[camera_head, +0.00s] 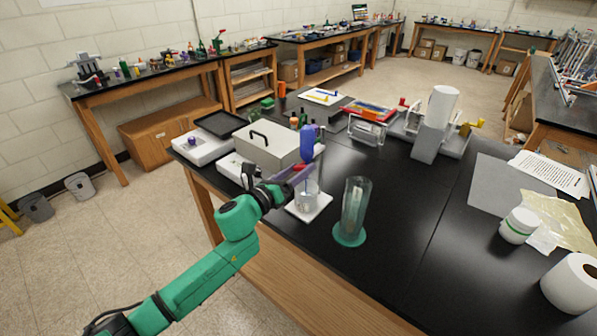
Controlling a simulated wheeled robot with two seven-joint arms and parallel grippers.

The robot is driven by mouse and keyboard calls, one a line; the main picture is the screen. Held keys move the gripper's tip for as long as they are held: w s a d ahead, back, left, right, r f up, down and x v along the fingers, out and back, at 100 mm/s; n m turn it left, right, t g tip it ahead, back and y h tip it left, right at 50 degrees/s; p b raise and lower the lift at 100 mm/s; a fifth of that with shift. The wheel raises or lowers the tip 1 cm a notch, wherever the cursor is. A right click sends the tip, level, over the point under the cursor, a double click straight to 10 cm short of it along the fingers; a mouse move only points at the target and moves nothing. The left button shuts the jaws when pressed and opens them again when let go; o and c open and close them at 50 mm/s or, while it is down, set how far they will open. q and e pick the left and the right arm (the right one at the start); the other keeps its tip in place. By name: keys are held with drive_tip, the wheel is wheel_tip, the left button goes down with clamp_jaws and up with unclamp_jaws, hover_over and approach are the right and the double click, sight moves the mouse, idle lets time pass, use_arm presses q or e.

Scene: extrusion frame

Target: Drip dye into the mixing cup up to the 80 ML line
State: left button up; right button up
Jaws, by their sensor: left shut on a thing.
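My left arm comes in from the lower left, and its gripper (297,174) is shut on a blue dye bottle (307,143). The bottle stands roughly upright in the picture, with its lower end hidden by the gripper just above the mixing cup. The clear mixing cup (308,196) stands on a white square plate (318,206) near the table's left edge. Its marks and the level of liquid in it are too small to read. Whether a drop is falling cannot be told. My right gripper is not in view.
A tall clear cylinder with a green base (350,236) stands just right of the cup. A grey box with a black handle (267,152) is behind the gripper. A white jar (518,225) and paper roll (573,284) are at right. The black tabletop (420,210) between is clear.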

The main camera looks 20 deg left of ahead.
use_arm(q)
drive_tip(key=n, duration=0.4)
drive_tip(key=a+r+n+p, duration=0.1)
drive_tip(key=n, duration=0.1)
drive_tip(key=shift+w, duration=0.15)
drive_tip(key=n, duration=0.3)
drive_tip(key=shift+w+a+r+n+p, duration=0.1)
drive_tip(key=shift+a+n+p, duration=0.2)
drive_tip(key=shift+n, duration=0.1)
drive_tip(key=shift+w+a+n+p, duration=0.1)
drive_tip(key=shift+n+p, duration=0.05)
drive_tip(key=shift+n, duration=0.6)
drive_tip(key=shift+w+a+n+p, duration=0.1)
drive_tip(key=shift+n+p, duration=0.05)
drive_tip(key=shift+n, duration=0.6)
drive_tip(key=o, duration=1.4)
drive_tip(key=shift+s, duration=0.1)
drive_tip(key=b+v, duration=0.4)
drive_tip(key=v, duration=1)
drive_tip(key=shift+s+a, duration=0.1)
drive_tip(key=shift+s, duration=0.15)
